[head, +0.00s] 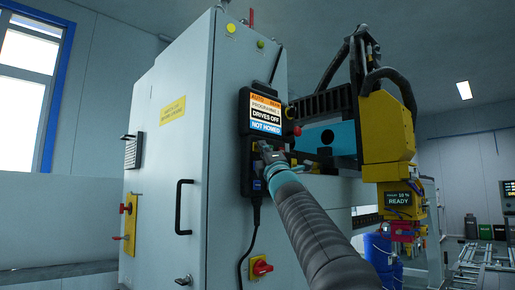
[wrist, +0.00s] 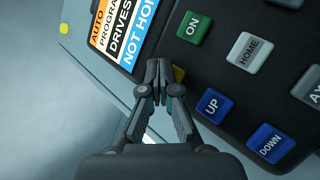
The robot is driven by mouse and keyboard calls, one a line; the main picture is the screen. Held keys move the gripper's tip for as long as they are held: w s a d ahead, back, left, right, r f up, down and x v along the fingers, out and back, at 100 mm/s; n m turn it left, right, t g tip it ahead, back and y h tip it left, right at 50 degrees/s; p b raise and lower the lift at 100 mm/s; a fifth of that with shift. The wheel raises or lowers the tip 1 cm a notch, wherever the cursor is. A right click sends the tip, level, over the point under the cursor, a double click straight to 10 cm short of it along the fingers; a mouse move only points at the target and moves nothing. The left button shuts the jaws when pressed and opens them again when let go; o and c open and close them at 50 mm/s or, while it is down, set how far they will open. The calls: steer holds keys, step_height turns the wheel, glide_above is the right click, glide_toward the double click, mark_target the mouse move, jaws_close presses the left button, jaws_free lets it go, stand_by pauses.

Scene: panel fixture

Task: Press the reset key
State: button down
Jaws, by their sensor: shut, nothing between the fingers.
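The dark control pendant (head: 247,146) hangs on the grey cabinet, and its keypad fills the right of the wrist view (wrist: 228,85). My gripper (wrist: 158,70) is shut and empty, its fingertips over the pendant face just below the screen. The green ON key (wrist: 194,28) is up and right of the tips. In the head view my gripper (head: 265,153) covers much of the keypad.
Nearby are the HOME key (wrist: 248,52), UP key (wrist: 213,105) and DOWN key (wrist: 270,143). The pendant screen (head: 264,113) reads DRIVES OFF and NOT HOMED. A black door handle (head: 182,207) and a red rotary switch (head: 261,267) are on the cabinet. A yellow machine head (head: 387,130) stands right.

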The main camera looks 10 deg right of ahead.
steer(key=shift+s, duration=0.1)
steer(key=shift+s+d+b, duration=0.3)
steer(key=shift+s+d, duration=0.15)
steer(key=shift+s, duration=0.1)
steer(key=s+d, duration=0.1)
steer(key=s, duration=0.1)
steer(key=s+d+b, duration=0.1)
steer(key=s+d, duration=0.1)
stand_by(0.5)
stand_by(0.8)
